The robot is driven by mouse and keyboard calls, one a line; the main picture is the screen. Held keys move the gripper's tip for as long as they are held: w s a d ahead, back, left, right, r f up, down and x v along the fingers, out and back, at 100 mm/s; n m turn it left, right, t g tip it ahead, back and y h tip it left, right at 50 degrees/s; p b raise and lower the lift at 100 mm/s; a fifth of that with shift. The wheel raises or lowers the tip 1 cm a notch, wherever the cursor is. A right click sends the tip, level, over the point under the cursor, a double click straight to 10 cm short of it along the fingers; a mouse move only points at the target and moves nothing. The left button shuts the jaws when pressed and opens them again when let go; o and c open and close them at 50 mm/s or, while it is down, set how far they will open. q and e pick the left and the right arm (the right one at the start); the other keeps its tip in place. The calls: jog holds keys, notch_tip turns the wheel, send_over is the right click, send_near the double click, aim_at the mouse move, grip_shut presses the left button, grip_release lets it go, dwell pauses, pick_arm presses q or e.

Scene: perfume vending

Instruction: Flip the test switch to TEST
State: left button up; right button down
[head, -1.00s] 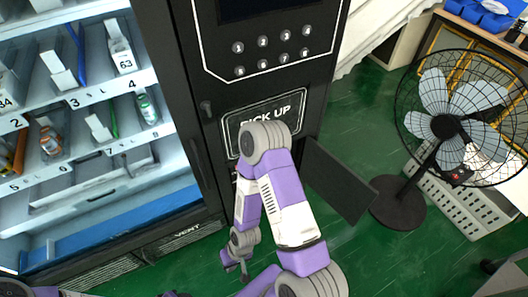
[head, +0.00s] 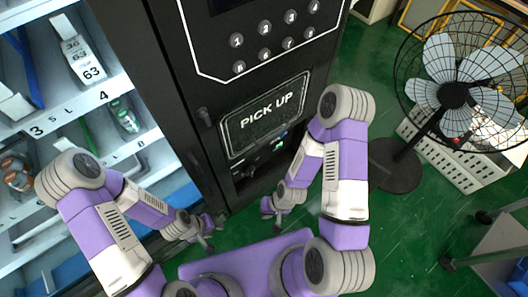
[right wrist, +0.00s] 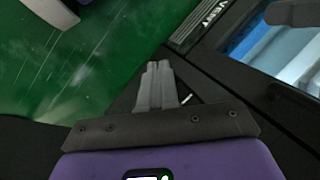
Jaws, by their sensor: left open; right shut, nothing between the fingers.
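The test switch cannot be clearly made out in any view. Below the PICK UP panel (head: 272,112) on the black vending machine (head: 165,70) is a dark recess (head: 243,185) with small fittings and a small green spot that I cannot identify. My right gripper (head: 272,214) is low in front of the machine, below and right of the recess. In the right wrist view its fingers (right wrist: 157,72) are together with nothing between them. My left gripper (head: 207,240) is open and empty, low in front of the machine's lower edge, left of the right gripper.
A lit shelf case (head: 125,80) with goods fills the left. A grey cart (head: 495,250) is at lower right.

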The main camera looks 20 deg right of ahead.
jog(key=s+f+m+g+y, duration=0.2)
jog(key=s+f+m+g, duration=0.2)
jog(key=m, duration=0.7)
jog(key=w+a+m+t+y+p, duration=0.2)
jog(key=w+a+m+t+y, duration=0.4)
jog(key=m, duration=0.8)
jog(key=w+d+f+m+t+h, duration=0.1)
jog(key=w+d+m+t+h, duration=0.2)
jog(key=w+d+m+t, duration=0.3)
jog(key=w+d+f+m+t+h, duration=0.2)
jog(key=w+d+m+t, duration=0.4)
jog(key=d+m, duration=0.4)
jog(key=w+m+h+p, duration=0.1)
jog(key=m, duration=0.5)
jog(key=shift+w+d+f+t+h, duration=0.2)
jog(key=shift+w+d+t+h, duration=0.1)
jog(key=shift+d+t, duration=0.1)
jog(key=b+x, duration=0.3)
jog(key=x, duration=1.1)
